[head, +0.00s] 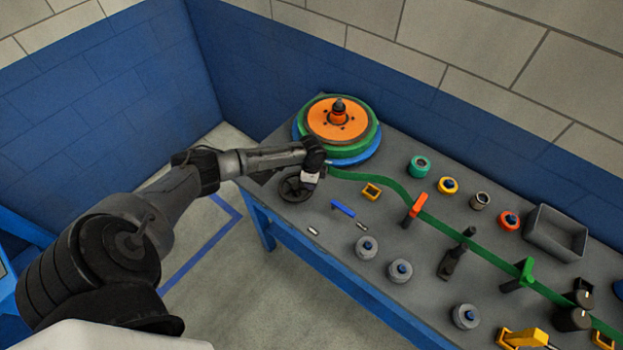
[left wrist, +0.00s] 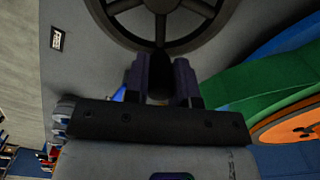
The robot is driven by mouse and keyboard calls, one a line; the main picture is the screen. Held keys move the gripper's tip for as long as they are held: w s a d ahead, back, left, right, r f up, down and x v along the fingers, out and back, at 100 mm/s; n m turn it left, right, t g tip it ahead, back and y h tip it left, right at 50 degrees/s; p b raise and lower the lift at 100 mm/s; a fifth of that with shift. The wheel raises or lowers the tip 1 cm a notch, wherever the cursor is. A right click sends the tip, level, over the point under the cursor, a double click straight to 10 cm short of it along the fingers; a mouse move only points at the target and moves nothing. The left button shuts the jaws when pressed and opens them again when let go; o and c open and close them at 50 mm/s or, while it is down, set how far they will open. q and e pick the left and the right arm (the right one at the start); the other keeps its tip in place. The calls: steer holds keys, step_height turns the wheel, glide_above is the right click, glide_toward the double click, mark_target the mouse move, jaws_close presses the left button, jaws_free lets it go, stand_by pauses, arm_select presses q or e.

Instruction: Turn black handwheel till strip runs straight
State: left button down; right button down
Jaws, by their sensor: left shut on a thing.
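The black handwheel (head: 291,190) lies at the table's left front edge, below the reel. In the left wrist view the wheel (left wrist: 118,8) fills the top, with its rim and spokes showing. My left gripper (head: 308,178) is at the wheel's far right side. In the left wrist view my left gripper (left wrist: 160,82) is shut on a dark part at the wheel's rim, partly hidden between the fingers. The green strip (head: 378,179) leaves the reel (head: 345,124), bends in a curve, then runs right through an orange guide (head: 416,204) and a green guide (head: 524,273). My right gripper is not in view.
Several knobs and rollers stand on the grey table, including a teal one (head: 419,166) and a grey one (head: 366,247). A grey bin (head: 556,233) stands at the back right. A blue bar (head: 343,209) lies near the wheel. Blue walls rise behind.

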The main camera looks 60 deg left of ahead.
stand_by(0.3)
arm_select(q)
steer(key=c, duration=1.2)
jaws_free()
steer(key=shift+c, duration=0.2)
steer(key=o, duration=0.3)
step_height(320, 180, up, 14)
steer(key=shift+f, duration=0.1)
